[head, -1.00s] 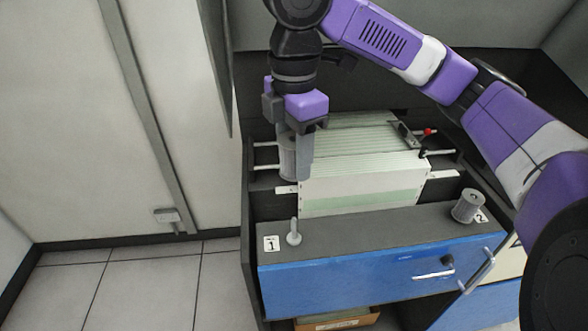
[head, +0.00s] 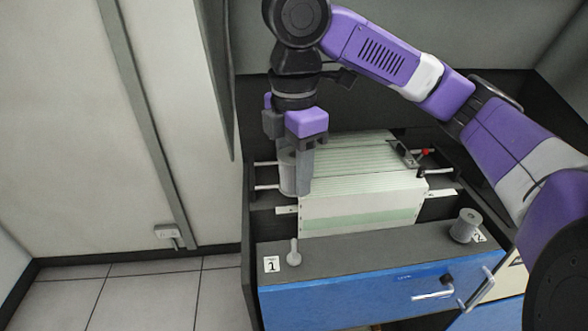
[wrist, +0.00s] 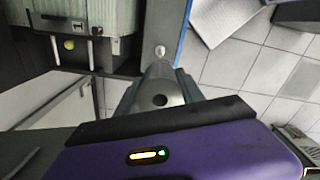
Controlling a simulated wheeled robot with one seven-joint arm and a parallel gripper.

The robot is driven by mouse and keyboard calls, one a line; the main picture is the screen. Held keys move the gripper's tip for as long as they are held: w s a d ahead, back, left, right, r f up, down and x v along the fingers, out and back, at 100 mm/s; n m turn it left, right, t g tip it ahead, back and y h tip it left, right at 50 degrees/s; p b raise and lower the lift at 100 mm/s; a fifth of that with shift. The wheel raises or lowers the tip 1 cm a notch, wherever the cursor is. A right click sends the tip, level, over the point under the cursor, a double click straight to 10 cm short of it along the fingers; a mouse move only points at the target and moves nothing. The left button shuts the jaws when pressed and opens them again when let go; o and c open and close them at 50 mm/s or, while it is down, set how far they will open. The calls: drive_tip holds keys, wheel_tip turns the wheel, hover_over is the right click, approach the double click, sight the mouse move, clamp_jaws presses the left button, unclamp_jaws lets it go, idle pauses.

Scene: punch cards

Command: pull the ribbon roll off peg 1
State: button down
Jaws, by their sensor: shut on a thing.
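Peg 1 (head: 293,253) stands bare and upright beside the label "1" on the dark ledge above the blue drawer front. Its pale top also shows in the wrist view (wrist: 160,51). My gripper (head: 298,172) is shut on a grey ribbon roll (head: 287,172), held in the air behind and above peg 1, by the left end of the card stack. In the wrist view the roll (wrist: 159,86) sits between the fingers, with the dark hole in its end showing. The roll and the peg are apart.
A second grey roll (head: 466,225) stands by label 2 at the ledge's right. The pale green card stack (head: 360,200) lies just right of my gripper, with metal rods beside it. A red knob (head: 424,152) sits behind. The ledge middle is clear.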

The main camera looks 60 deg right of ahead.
sight(294, 150)
drive_tip(key=shift+r+p, duration=2.15)
drive_tip(key=shift+r, duration=0.05)
